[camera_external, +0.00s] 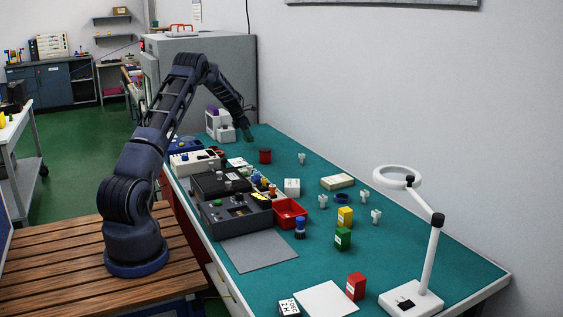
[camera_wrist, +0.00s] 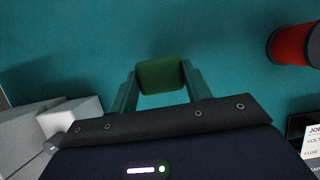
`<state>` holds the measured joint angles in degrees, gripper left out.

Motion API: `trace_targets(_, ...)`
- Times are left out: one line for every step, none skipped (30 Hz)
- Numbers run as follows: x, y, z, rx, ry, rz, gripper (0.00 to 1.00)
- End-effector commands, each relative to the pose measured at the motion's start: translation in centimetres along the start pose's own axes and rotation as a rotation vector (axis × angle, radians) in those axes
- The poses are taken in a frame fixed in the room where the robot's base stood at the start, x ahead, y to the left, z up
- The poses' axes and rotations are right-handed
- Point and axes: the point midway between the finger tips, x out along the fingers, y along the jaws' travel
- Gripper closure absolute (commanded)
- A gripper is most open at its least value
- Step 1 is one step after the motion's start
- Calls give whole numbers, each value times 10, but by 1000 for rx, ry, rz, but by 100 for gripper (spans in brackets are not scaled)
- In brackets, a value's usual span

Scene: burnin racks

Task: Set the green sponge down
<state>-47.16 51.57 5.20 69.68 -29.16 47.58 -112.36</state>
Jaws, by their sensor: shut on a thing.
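My gripper (camera_wrist: 160,82) is shut on the green sponge (camera_wrist: 160,75), which sits between the two fingertips in the wrist view. Teal tabletop shows around and beyond the sponge. In the external view my gripper (camera_external: 248,136) is at the far end of the teal table (camera_external: 340,262), low near its surface. I cannot tell whether the sponge touches the table. In the external view the sponge is too small to make out clearly at the gripper.
A white machine (camera_external: 219,126) stands left of the gripper. Grey devices (camera_external: 235,215) and a red bin (camera_external: 290,213) are nearer.

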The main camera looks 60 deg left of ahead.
Motion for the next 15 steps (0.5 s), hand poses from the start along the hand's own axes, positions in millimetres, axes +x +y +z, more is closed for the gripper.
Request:
trace_targets(5,0,-3,-1,1,-2,73)
trace_targets(9,0,-4,-1,1,-2,73)
trace_targets(14,0,-6,-1,1,-2,73)
trace_targets(18,0,-8,-1,1,-2,73)
trace_targets(22,0,-9,-1,1,-2,73)
trace_targets(27,0,-11,-1,1,-2,73)
trace_targets(30,0,-12,0,1,-2,73)
trace_targets(33,0,-14,0,1,-1,73)
trace_targets(35,0,-14,0,0,0,73)
trace_targets(36,0,-15,1,0,0,73)
trace_targets(37,0,-15,1,0,0,73)
trace_targets(36,0,-15,1,0,0,73)
trace_targets(36,0,-15,1,0,0,73)
trace_targets(36,0,-15,1,0,0,73)
trace_targets(36,0,-15,1,0,0,73)
